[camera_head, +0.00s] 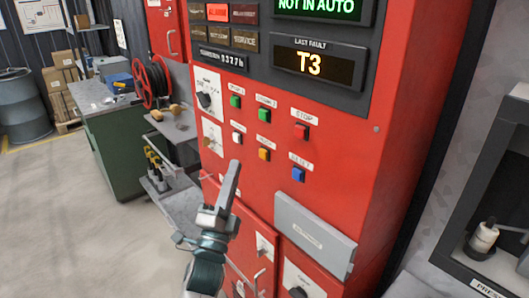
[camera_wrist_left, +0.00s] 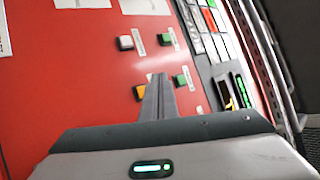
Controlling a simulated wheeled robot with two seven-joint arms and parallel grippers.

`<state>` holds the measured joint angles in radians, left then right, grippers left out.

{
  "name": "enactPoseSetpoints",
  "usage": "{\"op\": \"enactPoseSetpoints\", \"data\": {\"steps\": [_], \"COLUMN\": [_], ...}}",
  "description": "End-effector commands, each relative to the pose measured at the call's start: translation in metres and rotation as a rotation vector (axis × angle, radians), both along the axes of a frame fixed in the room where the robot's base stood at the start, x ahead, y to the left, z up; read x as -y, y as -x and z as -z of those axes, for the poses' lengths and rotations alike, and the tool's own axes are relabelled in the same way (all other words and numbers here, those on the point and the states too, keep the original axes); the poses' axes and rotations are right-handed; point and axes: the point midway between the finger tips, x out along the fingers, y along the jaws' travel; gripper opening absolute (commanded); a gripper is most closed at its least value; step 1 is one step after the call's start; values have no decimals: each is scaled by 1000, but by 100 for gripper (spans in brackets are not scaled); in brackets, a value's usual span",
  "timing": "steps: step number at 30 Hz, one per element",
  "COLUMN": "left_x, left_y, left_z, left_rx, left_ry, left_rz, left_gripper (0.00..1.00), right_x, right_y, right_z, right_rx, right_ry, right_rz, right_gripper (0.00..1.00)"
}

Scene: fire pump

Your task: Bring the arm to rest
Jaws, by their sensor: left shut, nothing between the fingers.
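My left gripper (camera_head: 236,165) is shut and empty, its fingers together and pointing up in front of the red control panel (camera_head: 350,130). In the left wrist view the closed fingers (camera_wrist_left: 158,82) point at the panel among its buttons. A white button (camera_head: 237,138) is just above the fingertips in the head view, and an orange button (camera_head: 264,154) is to their right. I cannot tell the exact gap between the fingertips and the panel. My right gripper is in neither view.
A grey box (camera_head: 315,236) juts from the panel at lower right. A green cabinet (camera_head: 115,150) and a red hose reel (camera_head: 150,82) stand to the left. A dark-framed case (camera_head: 480,200) is at the right edge. The floor (camera_head: 60,215) at left is clear.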

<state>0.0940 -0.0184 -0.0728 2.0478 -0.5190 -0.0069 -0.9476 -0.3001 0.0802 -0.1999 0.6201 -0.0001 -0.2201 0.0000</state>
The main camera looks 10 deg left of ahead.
Motion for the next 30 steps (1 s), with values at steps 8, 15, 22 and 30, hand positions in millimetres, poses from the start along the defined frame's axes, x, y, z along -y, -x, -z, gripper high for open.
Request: {"op": "enactPoseSetpoints", "data": {"steps": [8, 15, 22, 30], "left_x": [3, 8, 12, 13], "left_y": [-13, -33, -27, 11], "left_z": [43, 165, 303, 447], "left_rx": [-83, -312, -563, -820], "left_ry": [40, 162, 314, 483], "left_rz": [30, 93, 128, 119], "left_gripper": [0, 0, 0, 0], "right_x": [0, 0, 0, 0], "right_y": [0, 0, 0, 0], "right_z": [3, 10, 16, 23], "right_rx": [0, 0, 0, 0], "right_ry": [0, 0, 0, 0], "right_rz": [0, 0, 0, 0], "right_gripper": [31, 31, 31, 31]}}
